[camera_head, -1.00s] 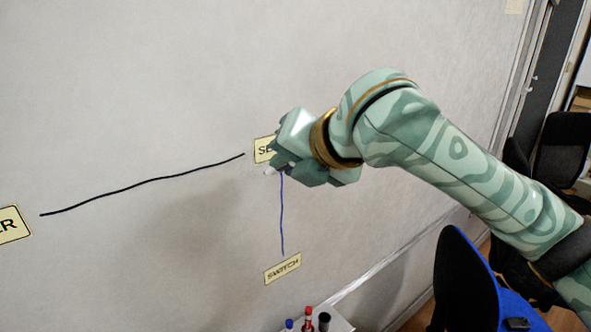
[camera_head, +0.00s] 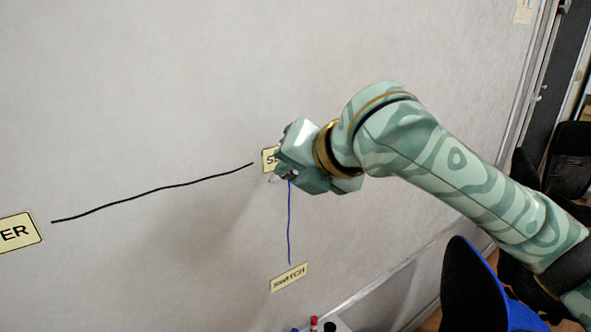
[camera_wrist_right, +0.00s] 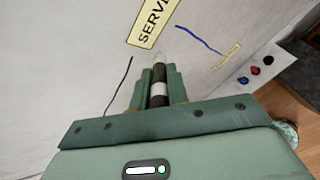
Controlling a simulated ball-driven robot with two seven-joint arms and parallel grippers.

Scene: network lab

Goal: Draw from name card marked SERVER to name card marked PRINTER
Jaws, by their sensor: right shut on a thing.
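The SERVER card (camera_head: 268,160) is on the whiteboard, partly covered by my right gripper in the head view; it also shows in the right wrist view (camera_wrist_right: 152,22). My right gripper (camera_head: 280,174) is shut on a dark marker with a white band (camera_wrist_right: 159,88), its tip close to the board just below the SERVER card. Whether the tip touches is unclear. A card ending in "ER" (camera_head: 18,232) is cut off at the left edge. No card reading PRINTER in full shows. My left gripper is out of view.
A black line (camera_head: 150,191) runs between the ER card and the SERVER card. A blue line (camera_head: 289,225) runs down to the SWITCH card (camera_head: 288,277). A tray with several markers (camera_wrist_right: 272,68) sits lower right. A small card (camera_head: 523,10) is at upper right, unreadable.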

